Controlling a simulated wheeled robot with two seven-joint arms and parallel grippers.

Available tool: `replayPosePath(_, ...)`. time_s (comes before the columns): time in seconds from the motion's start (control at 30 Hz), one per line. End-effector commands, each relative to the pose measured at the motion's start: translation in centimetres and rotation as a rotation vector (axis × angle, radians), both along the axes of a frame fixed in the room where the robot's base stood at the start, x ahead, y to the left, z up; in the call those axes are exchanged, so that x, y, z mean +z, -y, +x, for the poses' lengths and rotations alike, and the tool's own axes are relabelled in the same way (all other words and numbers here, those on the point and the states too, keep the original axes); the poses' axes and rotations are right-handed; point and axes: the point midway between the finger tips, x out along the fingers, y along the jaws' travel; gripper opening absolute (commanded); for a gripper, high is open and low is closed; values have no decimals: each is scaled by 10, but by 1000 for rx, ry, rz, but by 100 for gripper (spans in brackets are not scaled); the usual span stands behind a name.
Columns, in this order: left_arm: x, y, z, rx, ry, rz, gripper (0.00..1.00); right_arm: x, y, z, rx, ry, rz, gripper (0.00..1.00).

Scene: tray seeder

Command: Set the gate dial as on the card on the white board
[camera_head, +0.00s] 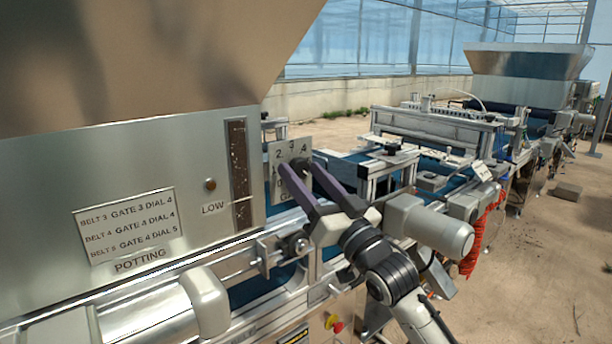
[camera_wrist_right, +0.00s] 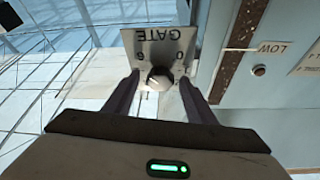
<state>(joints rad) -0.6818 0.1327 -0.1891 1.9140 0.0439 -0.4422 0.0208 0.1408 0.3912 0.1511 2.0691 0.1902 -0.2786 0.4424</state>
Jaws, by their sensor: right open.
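The gate dial's plate (camera_head: 291,149) stands beyond my right gripper in the head view, with 2, 3 and 4 readable along its top. In the right wrist view the plate (camera_wrist_right: 158,45) appears upside down, with GATE, 0 and 6 readable. Its dark round knob (camera_wrist_right: 159,78) lies between my right fingertips; contact cannot be told, nor can the pointer's setting. My right gripper (camera_head: 300,166) is open. A pale card (camera_head: 128,226) on the metal panel reads BELT 3 GATE 3 DIAL 4, BELT 4 GATE 3 DIAL 4, BELT 5 GATE 4 DIAL 5. My left gripper is out of view.
The hopper panel (camera_head: 40,190) fills the left, with a POTTING label, a LOW mark and a brown sight window (camera_head: 238,160) close beside the dial. A rail and roller (camera_head: 150,310) run below. The conveyor machine (camera_head: 440,125) continues right; bare ground lies beyond.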

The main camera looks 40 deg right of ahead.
Motion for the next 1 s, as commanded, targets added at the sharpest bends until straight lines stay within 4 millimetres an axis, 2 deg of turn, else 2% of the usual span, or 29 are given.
replayPosePath(0.1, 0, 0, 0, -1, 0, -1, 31, 0, 0, 0, 0, 0, 0, 49)
replayPosePath(0.33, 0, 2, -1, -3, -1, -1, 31, 0, 0, 0, 0, 0, 0, 10)
replayPosePath(0.67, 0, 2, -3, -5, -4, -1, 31, 0, 0, 0, -1, 2, -46, 10)
replayPosePath(1.0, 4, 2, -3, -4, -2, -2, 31, 0, 3, 0, 1, 18, -278, 10)
